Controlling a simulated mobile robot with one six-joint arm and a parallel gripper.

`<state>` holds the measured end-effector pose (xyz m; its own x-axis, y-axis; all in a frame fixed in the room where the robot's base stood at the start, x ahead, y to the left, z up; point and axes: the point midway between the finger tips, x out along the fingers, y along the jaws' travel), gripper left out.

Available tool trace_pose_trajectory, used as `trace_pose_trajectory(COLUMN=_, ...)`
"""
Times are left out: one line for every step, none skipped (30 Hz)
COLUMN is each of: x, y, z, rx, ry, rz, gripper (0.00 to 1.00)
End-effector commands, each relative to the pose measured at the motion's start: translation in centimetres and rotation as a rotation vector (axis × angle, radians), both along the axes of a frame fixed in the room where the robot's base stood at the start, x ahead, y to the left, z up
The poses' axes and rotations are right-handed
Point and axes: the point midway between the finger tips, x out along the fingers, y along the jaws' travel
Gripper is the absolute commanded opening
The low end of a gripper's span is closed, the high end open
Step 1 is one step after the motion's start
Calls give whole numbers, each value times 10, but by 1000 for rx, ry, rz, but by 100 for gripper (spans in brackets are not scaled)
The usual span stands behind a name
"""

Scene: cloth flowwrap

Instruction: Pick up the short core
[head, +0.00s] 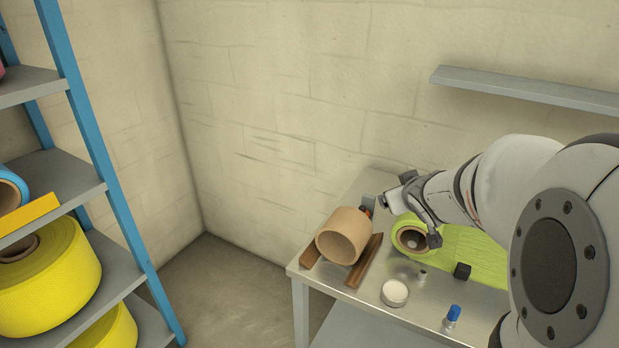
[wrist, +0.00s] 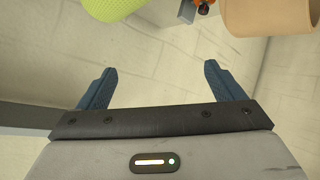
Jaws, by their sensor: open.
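The short core appears to be the wide tan tube (head: 341,248), lying on its side on two brown wooden rails (head: 364,262) at the left of the metal table, its open end facing me. In the wrist view a tan tube (wrist: 270,16) shows at the top right, cut by the frame edge.
A green roll (head: 465,246) lies right of the tube. A white disc (head: 394,293), a small metal piece (head: 422,275), a black block (head: 462,271) and a blue-capped bottle (head: 452,316) stand in front. A wall shelf (head: 530,91) hangs above; a rack (head: 105,150) with yellow rolls stands left.

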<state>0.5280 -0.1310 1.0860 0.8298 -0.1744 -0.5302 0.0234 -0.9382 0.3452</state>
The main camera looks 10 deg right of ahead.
Motion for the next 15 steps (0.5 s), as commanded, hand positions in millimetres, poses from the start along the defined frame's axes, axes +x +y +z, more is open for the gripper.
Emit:
trace_pose_trajectory(x=15, y=2, z=-11, rx=-9, ry=-10, rz=111, gripper=93)
trace_pose_trajectory(x=24, y=2, z=-12, rx=-8, ry=-38, rz=157, gripper=95)
trace_pose_trajectory(x=33, y=3, z=-15, rx=1, ry=-70, rz=225, gripper=99)
trace_pose_trajectory(x=39, y=5, z=-18, rx=12, ry=-89, rz=278, gripper=100)
trace_pose_trajectory(x=43, y=8, z=-22, rx=28, ry=-104, rz=334, gripper=100)
trace_pose_trajectory(x=47, y=12, z=-29, rx=54, ry=-119, rz=409, gripper=100)
trace_pose_trajectory(x=48, y=15, z=-34, rx=79, ry=-126, rz=464, gripper=100)
trace_pose_trajectory(x=47, y=18, z=-40, rx=106, ry=-128, rz=519, gripper=100)
trace_pose_trajectory(x=44, y=22, z=-47, rx=145, ry=-129, rz=590, gripper=100)
trace_pose_trajectory(x=41, y=25, z=-52, rx=177, ry=-125, rz=639, gripper=100)
trace_pose_trajectory(x=37, y=28, z=-57, rx=207, ry=-121, rz=685, gripper=100)
trace_pose_trajectory(x=31, y=30, z=-63, rx=250, ry=-113, rz=741, gripper=100)
trace_pose_trajectory(x=26, y=32, z=-67, rx=281, ry=-105, rz=778, gripper=100)
trace_pose_trajectory(x=21, y=34, z=-70, rx=309, ry=-98, rz=812, gripper=100)
trace_pose_trajectory(x=15, y=35, z=-74, rx=343, ry=-89, rz=850, gripper=100)
